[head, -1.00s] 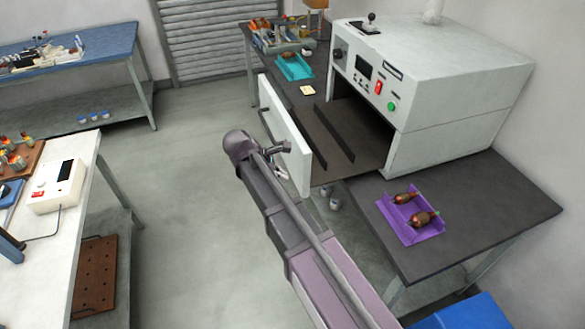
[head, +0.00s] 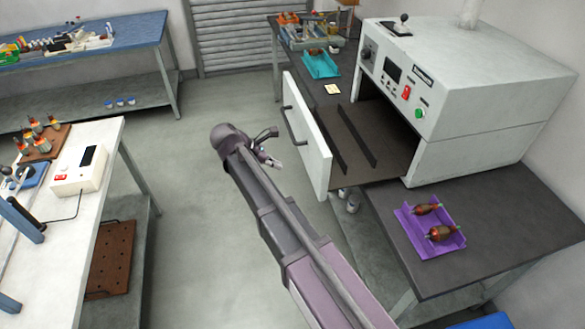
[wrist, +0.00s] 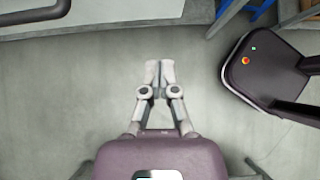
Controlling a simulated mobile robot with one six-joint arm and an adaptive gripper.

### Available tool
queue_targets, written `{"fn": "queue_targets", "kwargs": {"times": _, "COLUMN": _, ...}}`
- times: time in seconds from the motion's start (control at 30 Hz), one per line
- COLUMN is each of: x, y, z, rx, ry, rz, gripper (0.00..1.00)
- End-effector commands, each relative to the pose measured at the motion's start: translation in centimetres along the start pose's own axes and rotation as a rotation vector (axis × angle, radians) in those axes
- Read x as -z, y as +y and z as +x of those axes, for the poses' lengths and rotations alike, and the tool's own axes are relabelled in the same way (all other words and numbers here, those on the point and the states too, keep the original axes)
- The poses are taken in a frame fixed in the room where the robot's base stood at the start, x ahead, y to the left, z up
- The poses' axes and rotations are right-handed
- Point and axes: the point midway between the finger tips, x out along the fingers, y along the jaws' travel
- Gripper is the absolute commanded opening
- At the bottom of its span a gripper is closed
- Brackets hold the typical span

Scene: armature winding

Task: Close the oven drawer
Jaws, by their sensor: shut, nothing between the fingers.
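The white oven (head: 470,95) stands on the dark bench at the right of the head view. Its drawer is pulled out, with a white front panel (head: 308,135) and a dark tray (head: 365,140) with two rails. A dark handle (head: 292,122) is on the panel's outer face. My gripper (head: 274,164) is just left of the panel, in front of its outer face, and looks apart from it. In the wrist view my gripper (wrist: 159,75) is shut and empty above the floor. The panel edge and the handle (wrist: 35,14) show at the top left there.
A purple tray (head: 432,250) with two armatures lies on the bench right of the drawer. A teal tray (head: 320,65) lies behind it. A white table (head: 85,240) stands at the left. The floor between is clear.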

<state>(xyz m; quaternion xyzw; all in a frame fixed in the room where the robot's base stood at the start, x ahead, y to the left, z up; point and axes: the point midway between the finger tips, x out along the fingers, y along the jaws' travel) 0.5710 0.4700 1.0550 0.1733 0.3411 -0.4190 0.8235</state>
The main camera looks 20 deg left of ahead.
Motion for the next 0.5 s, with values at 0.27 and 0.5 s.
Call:
{"fn": "queue_targets", "kwargs": {"times": 0.27, "x": 0.2, "y": -0.1, "z": 1.9, "rx": 0.001, "ry": 0.0, "rz": 0.002, "gripper": 0.0}}
{"fn": "queue_targets", "kwargs": {"times": 0.5, "x": 0.2, "y": -0.1, "z": 4.4, "rx": 0.0, "ry": 0.0, "rz": 0.001, "gripper": 0.0}}
